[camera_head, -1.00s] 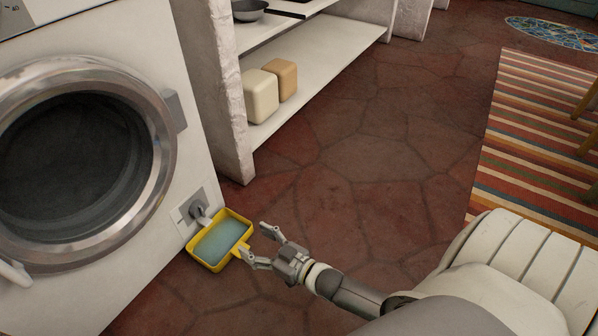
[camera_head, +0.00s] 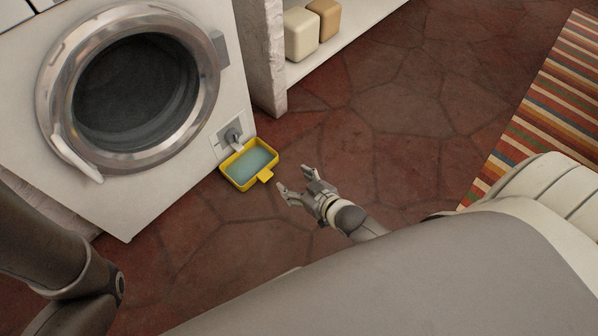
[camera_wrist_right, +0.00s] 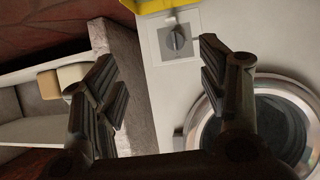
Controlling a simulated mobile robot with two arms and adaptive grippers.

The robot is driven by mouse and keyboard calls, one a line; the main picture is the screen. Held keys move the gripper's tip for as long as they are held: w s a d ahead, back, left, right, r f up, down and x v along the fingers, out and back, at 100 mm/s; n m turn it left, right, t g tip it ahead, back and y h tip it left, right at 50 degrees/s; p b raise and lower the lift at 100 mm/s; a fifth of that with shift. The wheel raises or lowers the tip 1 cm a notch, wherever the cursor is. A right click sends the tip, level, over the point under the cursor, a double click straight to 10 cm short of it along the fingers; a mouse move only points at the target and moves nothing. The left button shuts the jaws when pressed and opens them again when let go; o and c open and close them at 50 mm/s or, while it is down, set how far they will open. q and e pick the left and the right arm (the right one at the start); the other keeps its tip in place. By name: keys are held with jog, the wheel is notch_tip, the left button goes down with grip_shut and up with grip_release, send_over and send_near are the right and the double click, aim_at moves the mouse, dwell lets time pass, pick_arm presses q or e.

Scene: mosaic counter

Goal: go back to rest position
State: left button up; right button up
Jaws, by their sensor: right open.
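My right gripper (camera_head: 292,190) is open and empty, low over the floor, apart from and just to the right of a yellow tray (camera_head: 230,180) holding bluish liquid. In the right wrist view its two dark fingers (camera_wrist_right: 163,85) are spread with nothing between them. The tray's edge shows at the top of that view (camera_wrist_right: 150,5). My left arm shows at the left edge of the head view, but its gripper is out of view.
A white washing machine (camera_head: 175,190) with a round door (camera_head: 215,85) stands behind the tray at left. A shelf (camera_head: 345,50) with a cream box (camera_head: 300,35) and a tan box (camera_head: 325,18) is at the back. The tiled floor (camera_head: 400,120) is clear toward the striped rug (camera_head: 545,110).

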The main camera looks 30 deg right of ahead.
jog(key=shift+s+r, duration=0.2)
dwell(0.6)
